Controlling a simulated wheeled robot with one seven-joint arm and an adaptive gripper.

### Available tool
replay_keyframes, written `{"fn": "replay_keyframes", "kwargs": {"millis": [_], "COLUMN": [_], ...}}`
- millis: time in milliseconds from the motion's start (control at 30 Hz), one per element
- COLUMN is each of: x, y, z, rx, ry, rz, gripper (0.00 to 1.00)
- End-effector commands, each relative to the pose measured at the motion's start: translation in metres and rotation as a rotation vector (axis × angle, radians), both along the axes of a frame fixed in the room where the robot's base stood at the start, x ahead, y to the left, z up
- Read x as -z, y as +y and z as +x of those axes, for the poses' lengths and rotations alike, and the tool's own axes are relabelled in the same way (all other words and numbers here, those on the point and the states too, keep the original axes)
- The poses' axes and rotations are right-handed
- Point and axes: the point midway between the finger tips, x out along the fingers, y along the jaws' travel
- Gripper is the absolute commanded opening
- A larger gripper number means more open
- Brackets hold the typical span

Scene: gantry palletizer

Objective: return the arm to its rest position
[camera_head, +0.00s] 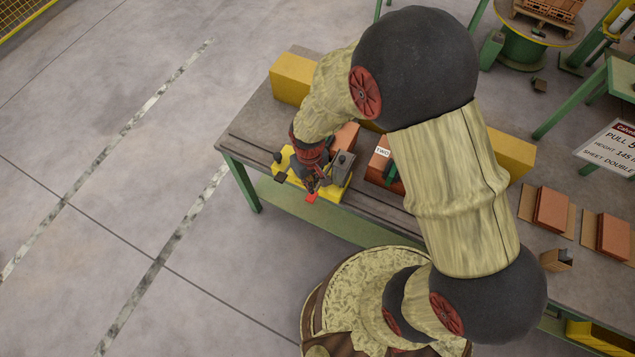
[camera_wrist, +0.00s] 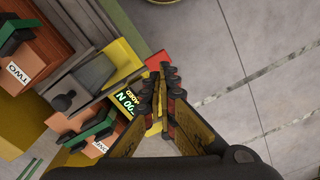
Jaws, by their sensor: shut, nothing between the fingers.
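My gripper (camera_head: 314,188) hangs low over the near-left edge of the green-legged table, beside a yellow unit with a grey block on it (camera_head: 343,168). Its fingers are together and empty; in the wrist view the fingertips (camera_wrist: 166,72) meet just beside a red piece (camera_wrist: 157,61) at the yellow unit's edge. My arm arches over the table from my base, bent at the elbow, and hides part of the tabletop. The wrist view shows a display with lettering (camera_wrist: 128,101) left of the fingers, partly hidden by them.
An orange-brown block labelled TWO (camera_head: 378,167) lies on the table (camera_head: 252,126), with yellow blocks (camera_head: 291,78) behind. Stacks of reddish sheets (camera_head: 551,209) lie to the right. A sign (camera_head: 607,148) and a round green stand (camera_head: 523,45) are farther back. Open floor (camera_head: 120,220) lies left.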

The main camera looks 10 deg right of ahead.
Motion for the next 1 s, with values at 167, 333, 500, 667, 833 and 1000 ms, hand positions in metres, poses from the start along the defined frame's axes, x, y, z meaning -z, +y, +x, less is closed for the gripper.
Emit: {"fn": "replay_keyframes", "kwargs": {"millis": [167, 333, 500, 667, 833, 1000], "x": [0.001, 0.001, 0.001, 0.004, -0.03, -0.071], "y": [0.0, 0.0, 0.0, -0.007, -0.02, -0.035], "z": [0.0, 0.0, -0.001, -0.022, -0.057, -0.067], "rx": [0.0, 0.0, 0.003, 0.016, 0.046, 0.098], "ry": [0.001, 0.001, 0.003, 0.065, 0.133, 0.1], "rz": [0.0, 0.0, -0.001, -0.021, -0.044, -0.032], "gripper": [0.0, 0.0, 0.0, 0.0, 0.0, 0.0]}}
